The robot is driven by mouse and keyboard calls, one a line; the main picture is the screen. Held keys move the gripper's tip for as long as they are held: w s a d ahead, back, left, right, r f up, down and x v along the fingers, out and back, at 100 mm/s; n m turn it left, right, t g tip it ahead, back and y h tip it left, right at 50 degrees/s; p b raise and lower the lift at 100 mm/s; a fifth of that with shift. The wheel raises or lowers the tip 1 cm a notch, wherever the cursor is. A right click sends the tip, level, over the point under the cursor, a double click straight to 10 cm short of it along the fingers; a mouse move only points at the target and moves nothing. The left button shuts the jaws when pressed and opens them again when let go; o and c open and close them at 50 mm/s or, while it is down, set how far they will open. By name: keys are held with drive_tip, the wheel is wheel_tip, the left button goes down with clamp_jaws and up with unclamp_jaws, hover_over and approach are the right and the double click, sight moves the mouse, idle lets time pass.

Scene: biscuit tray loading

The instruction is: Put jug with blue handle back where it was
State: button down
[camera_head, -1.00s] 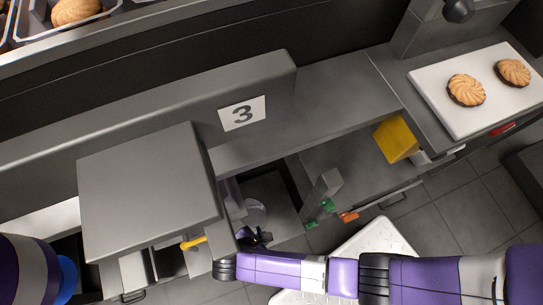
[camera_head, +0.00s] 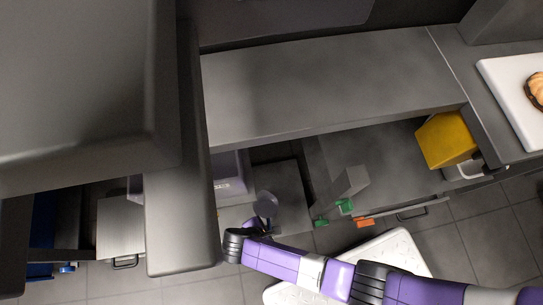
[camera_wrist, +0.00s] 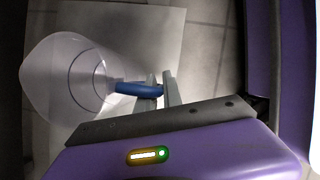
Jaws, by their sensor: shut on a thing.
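The clear jug (camera_wrist: 66,75) with a blue handle (camera_wrist: 138,90) shows in the wrist view, its open mouth facing left. My gripper (camera_wrist: 162,90) is shut on the blue handle. In the head view the jug (camera_head: 266,205) is a small see-through shape just beyond my gripper (camera_head: 262,231), over the grey surface in the lower recess. The handle is not clear there, and I cannot tell whether the jug touches the surface beneath it.
A grey counter (camera_head: 330,85) overhangs the recess. A large grey block (camera_head: 75,90) fills the left. A yellow box (camera_head: 446,140), green pieces (camera_head: 344,206) and an orange piece (camera_head: 365,223) are to the right. A white slab (camera_head: 405,250) lies below my arm.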

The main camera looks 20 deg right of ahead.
drive_tip(key=shift+f, duration=0.1)
drive_tip(key=c, duration=1.5)
unclamp_jaws()
drive_tip(key=p+v, duration=0.6)
drive_tip(key=v, duration=0.6)
drive_tip(key=shift+r, duration=0.25)
